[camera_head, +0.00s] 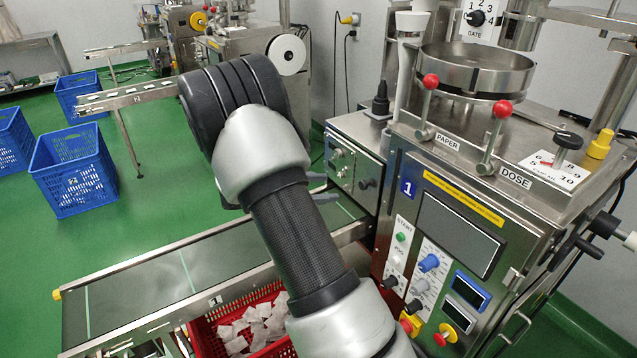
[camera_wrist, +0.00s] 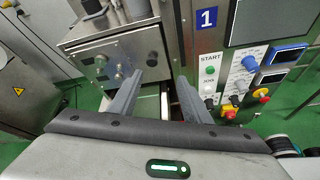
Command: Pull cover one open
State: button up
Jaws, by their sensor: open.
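The machine marked 1 (camera_head: 440,215) stands at the right. A steel box-shaped housing (camera_head: 352,140) juts from its left side, its front face (camera_wrist: 128,66) carrying several round knobs; I take this face to be cover one, but no label confirms it. It looks closed. A dark round knob (camera_wrist: 152,59) is at its right side. My gripper (camera_wrist: 165,84) is open and empty, its two grey fingers apart, pointing toward the gap between the housing and the control panel. In the head view the fingertips (camera_head: 322,187) show beside my arm, near the housing and apart from the knob.
A conveyor (camera_head: 140,270) runs below, with a red crate (camera_head: 205,335) of teabags at the front. A control panel (camera_wrist: 238,80) with buttons and knobs is close on the right. Blue crates (camera_head: 75,175) stand on the green floor at left.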

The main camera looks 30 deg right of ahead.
aim_at(361, 186)
jog(key=shift+n+t, duration=0.5)
jog(key=x, duration=0.6)
jog(key=w+b+x, duration=0.1)
jog(key=x, duration=0.5)
jog(key=f+b+x, duration=0.1)
jog(key=x, duration=0.5)
jog(key=shift+w+a, duration=0.2)
jog(key=shift+a, duration=0.2)
grip_shut()
